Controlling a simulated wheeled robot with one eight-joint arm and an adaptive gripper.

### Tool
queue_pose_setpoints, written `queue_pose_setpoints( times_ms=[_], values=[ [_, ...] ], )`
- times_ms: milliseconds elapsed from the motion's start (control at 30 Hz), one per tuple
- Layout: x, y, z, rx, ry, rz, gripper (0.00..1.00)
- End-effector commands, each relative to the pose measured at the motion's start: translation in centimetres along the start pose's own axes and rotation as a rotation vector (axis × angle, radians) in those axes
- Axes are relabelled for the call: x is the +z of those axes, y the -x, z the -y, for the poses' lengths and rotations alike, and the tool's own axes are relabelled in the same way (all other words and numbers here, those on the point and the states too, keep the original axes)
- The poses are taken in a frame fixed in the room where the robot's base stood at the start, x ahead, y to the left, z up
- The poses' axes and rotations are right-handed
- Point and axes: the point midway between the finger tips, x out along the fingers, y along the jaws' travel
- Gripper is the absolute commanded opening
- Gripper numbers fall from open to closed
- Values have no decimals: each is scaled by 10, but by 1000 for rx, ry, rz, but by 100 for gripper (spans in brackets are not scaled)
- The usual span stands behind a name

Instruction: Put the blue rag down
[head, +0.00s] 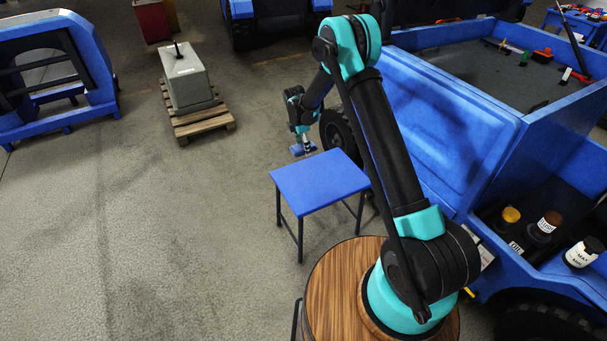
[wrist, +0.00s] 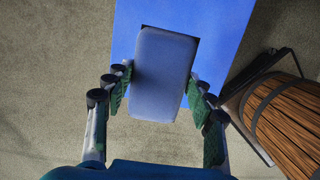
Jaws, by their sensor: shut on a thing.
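The blue rag (wrist: 161,75) is a rounded, block-like blue piece between my gripper's fingers in the wrist view. In the head view the rag (head: 303,149) shows small under my gripper (head: 304,138), near the far edge of the blue table. My gripper (wrist: 160,90) is shut on the rag, with a green-padded finger on each side. The small blue table (head: 318,182) has thin dark legs. In the wrist view the tabletop (wrist: 222,35) lies behind the rag. Whether the rag touches the tabletop, I cannot tell.
A blue vehicle with an open bed (head: 470,110) stands close on the right, with jars in its side compartment. A grey counterweight block (head: 186,82) sits on a wooden pallet (head: 205,123) at the back left. The floor to the left is clear. The tabletop is bare.

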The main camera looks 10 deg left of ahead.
Motion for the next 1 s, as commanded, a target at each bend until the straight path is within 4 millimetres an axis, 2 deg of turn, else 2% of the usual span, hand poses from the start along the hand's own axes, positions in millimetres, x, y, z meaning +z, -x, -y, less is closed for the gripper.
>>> queue_pose_setpoints(
  times_ms=[33, 200, 400, 500, 733, 900, 1000],
  values=[
    [-2, -14, 0, 0, -1, 0, 9],
    [-8, -55, 0, 0, -2, 0, 9],
    [-14, -97, 0, 0, -3, 0, 9],
    [-16, -110, 0, 0, -3, 0, 9],
    [-18, -124, 0, 0, -3, 0, 9],
    [-22, -146, 0, 0, -3, 0, 9],
    [-23, -154, 0, 0, -3, 0, 9]
  ],
)
